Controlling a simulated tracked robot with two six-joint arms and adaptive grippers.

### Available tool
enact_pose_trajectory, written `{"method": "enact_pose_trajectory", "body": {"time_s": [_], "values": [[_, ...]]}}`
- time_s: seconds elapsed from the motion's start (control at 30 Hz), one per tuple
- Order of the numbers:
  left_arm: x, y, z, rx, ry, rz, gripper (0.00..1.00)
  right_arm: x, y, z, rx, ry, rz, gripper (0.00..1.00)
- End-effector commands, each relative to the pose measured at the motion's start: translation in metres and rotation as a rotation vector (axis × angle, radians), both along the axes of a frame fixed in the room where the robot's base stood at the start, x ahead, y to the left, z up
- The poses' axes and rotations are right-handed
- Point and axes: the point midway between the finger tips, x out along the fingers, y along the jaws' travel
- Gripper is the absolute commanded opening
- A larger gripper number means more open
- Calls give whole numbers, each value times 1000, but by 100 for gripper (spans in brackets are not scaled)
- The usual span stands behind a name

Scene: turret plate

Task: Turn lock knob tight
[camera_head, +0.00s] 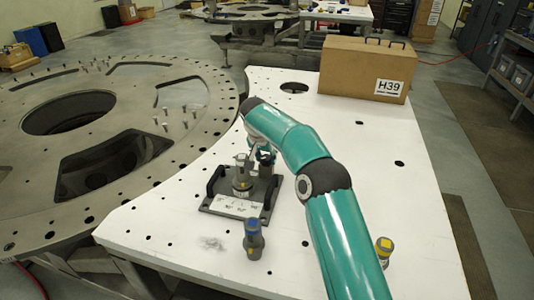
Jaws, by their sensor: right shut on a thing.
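A dark fixture plate (213,204) with two black handles and a white label lies on the white table. A grey upright cylinder (242,180) with a yellowish band stands on it. My right arm reaches in from the lower right, and its gripper (258,152) is at the back right of the cylinder, low over the fixture. It is shut on what seems to be the lock knob; the fingers and wrist largely hide the contact. How tight the knob is cannot be seen. My left gripper is not in view.
A blue-topped grey cylinder (253,240) stands in front of the fixture, and a yellow-topped one (384,248) right of my arm. A cardboard box (347,70) marked H39 stands at the table's back. The large turret plate (185,165) with holes and upright pins lies left.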

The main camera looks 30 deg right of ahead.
Motion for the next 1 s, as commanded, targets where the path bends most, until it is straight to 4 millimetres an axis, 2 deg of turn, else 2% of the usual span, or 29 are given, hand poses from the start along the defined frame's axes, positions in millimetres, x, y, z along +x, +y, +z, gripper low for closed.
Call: {"method": "enact_pose_trajectory", "body": {"time_s": [0.1, 0.4, 1.0], "values": [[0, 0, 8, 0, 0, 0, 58, 3, 1, 3, 0, -7, -98, 4], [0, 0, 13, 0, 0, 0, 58, 3, 2, 2, 1, -9, -277, 4], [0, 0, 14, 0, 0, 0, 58, 3, 2, 2, 2, -9, -345, 4]]}}
